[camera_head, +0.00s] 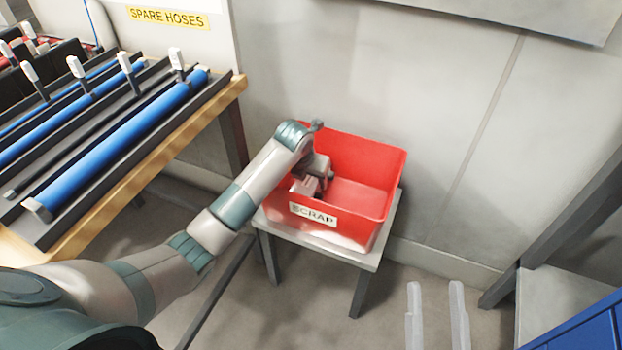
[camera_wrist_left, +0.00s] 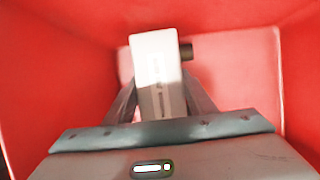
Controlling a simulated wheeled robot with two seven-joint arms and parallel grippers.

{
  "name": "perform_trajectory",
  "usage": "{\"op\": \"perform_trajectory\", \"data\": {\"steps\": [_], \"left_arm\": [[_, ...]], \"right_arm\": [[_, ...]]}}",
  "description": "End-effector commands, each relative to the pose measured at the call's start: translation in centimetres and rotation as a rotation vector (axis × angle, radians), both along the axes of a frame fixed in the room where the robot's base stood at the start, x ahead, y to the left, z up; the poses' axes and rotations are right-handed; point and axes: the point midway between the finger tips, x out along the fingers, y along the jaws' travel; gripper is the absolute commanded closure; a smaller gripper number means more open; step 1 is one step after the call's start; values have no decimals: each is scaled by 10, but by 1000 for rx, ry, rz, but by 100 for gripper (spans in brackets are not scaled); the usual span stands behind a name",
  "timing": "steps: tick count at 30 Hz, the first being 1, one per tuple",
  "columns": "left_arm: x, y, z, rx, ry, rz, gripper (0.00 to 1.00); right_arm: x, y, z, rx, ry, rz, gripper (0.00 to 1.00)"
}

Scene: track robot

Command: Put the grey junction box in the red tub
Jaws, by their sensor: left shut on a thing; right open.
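The red tub (camera_head: 376,198) has a SCRAP label and stands on a small grey table against the wall. My left gripper (camera_head: 312,184) is inside the tub, toward its left side. It is shut on the grey junction box (camera_wrist_left: 155,70), a pale block with a dark stub at one side. In the left wrist view the box sits between the fingers, with the red walls of the tub (camera_wrist_left: 60,70) around it. I cannot tell whether the box touches the tub floor. My right gripper (camera_head: 437,315) is open and empty at the bottom edge of the head view.
A wooden bench (camera_head: 205,110) with blue hoses (camera_head: 120,140) in racks stands at the left, below a SPARE HOSES sign (camera_head: 167,18). The small grey table (camera_head: 368,262) bears the tub. A blue object (camera_head: 590,335) is at the lower right. The floor in front is mostly clear.

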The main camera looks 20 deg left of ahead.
Motion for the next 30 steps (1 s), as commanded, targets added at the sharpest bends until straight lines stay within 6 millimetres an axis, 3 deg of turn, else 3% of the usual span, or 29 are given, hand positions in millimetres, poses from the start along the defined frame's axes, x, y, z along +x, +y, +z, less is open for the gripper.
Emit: {"op": "perform_trajectory", "data": {"steps": [1, 2, 4, 17, 23, 30], "left_arm": [[0, 0, -1, 0, -1, 0, 81], [0, 0, -2, 0, 0, 0, 48], [0, 0, -1, 0, 0, 0, 31], [0, 0, 1, 0, 0, 0, 31], [-5, 0, 17, 0, -2, -1, 31], [-19, 1, 50, 1, -2, -1, 31]], "right_arm": [[-1, 0, 0, 2, -5, 0, 58], [-1, 0, 1, 3, -8, 0, 58], [-1, 0, 2, 4, -9, 0, 58], [0, 1, 0, 0, 1, 2, 58], [8, -1, -11, -28, 69, -1, 58], [21, -1, -36, -79, 212, 3, 58]]}}
